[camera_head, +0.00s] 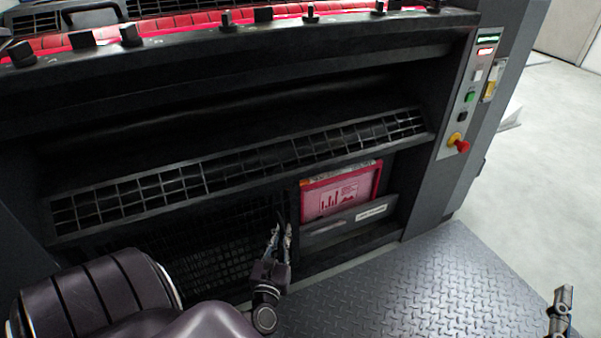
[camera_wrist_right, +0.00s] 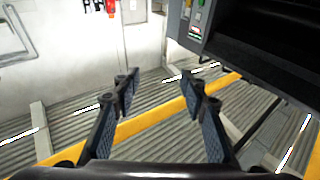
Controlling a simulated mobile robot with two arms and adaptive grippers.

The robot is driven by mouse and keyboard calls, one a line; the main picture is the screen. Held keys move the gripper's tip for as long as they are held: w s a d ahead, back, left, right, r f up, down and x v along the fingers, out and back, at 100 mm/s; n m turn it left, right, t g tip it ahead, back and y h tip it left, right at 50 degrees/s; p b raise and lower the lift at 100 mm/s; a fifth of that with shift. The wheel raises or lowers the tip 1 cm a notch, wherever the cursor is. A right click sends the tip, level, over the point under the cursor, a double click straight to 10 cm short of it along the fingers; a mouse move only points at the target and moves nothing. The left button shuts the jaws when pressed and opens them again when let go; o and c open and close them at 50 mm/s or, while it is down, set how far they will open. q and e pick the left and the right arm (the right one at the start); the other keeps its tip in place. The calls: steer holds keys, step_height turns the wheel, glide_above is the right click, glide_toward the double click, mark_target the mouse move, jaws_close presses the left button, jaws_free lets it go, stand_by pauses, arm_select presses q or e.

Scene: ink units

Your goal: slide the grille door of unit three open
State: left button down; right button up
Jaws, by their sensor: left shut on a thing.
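The dark mesh grille door (camera_head: 190,258) is low on the front of the machine, left of an open compartment. My arm partly covers its lower left. My left gripper (camera_head: 281,236) is at the door's right edge, shut on it; the exact grip point is dark and hard to make out. The right gripper (camera_head: 562,302) shows at the bottom right corner, away from the machine. In the right wrist view the right gripper (camera_wrist_right: 161,88) is open, with nothing between its fingers.
Right of the door, a red-framed card (camera_head: 340,193) stands in the compartment behind a labelled grey ledge (camera_head: 350,222). A slanted grille (camera_head: 240,170) runs above. A control panel (camera_head: 468,100) with a red knob is at right. Diamond-plate floor (camera_head: 400,295) lies clear in front.

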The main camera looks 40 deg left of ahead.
arm_select(q)
steer(key=shift+s+a, duration=0.3)
steer(key=shift+s, duration=0.45)
steer(key=shift+s+a, duration=0.3)
steer(key=shift+s, duration=0.45)
arm_select(e)
steer(key=shift+w+d+f+g, duration=0.1)
steer(key=shift+f+g, duration=0.3)
steer(key=shift+f, duration=0.4)
steer(key=shift+w+d+f+g, duration=0.1)
steer(key=shift+f+g, duration=0.3)
steer(key=shift+f, duration=0.35)
arm_select(q)
steer(key=c, duration=2)
jaws_free()
steer(key=v, duration=1.2)
